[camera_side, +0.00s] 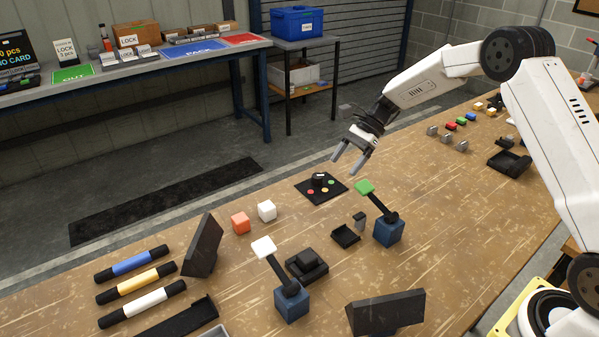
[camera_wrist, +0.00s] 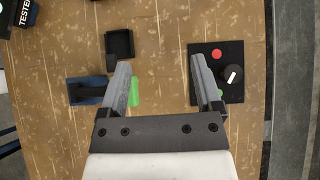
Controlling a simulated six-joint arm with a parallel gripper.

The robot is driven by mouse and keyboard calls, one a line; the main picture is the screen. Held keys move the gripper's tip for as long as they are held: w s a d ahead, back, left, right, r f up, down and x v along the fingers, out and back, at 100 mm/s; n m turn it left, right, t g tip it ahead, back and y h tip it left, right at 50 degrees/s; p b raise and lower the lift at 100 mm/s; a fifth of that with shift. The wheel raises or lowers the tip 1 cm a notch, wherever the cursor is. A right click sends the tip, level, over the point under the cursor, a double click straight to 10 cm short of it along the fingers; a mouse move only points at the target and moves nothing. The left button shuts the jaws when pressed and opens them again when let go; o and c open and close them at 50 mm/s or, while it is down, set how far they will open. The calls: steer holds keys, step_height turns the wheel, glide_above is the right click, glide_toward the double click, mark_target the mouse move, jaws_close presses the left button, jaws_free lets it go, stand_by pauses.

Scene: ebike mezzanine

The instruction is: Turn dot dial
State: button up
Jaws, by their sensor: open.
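The dot dial is a round black knob (camera_side: 319,179) on a square black plate (camera_side: 336,184) at the table's far edge. The plate carries a red, an orange and a green dot. In the wrist view the knob (camera_wrist: 231,75) has a white pointer mark slanting toward the upper right, and the plate (camera_wrist: 204,50) shows the red dot above left of the knob. My gripper (camera_side: 347,163) is open and empty, above and slightly right of the dial in the side view. In the wrist view my gripper (camera_wrist: 160,66) has its right finger over the plate's left part, left of the knob.
A green-tipped lever (camera_side: 364,187) on a blue base stands close to the dial, and its green tip (camera_wrist: 134,92) shows between my fingers. A small black tray (camera_side: 346,236) and a white-tipped lever (camera_side: 264,247) are nearer. White and orange cubes (camera_side: 240,222) sit left.

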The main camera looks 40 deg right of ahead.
steer(key=shift+s+r, duration=0.35)
steer(key=shift+s, duration=0.35)
steer(key=shift+s+r, duration=0.3)
steer(key=shift+s, duration=0.35)
steer(key=shift+s+a, duration=0.1)
steer(key=s+a+f+n+t+h, duration=0.1)
steer(key=s+a+n+t+h, duration=0.1)
steer(key=s+n+h, duration=0.7)
steer(key=s+n, duration=0.8)
steer(key=s, duration=0.3)
steer(key=shift+s+a+n+t, duration=0.2)
steer(key=shift+s+n+t, duration=0.15)
steer(key=shift+n+t, duration=0.05)
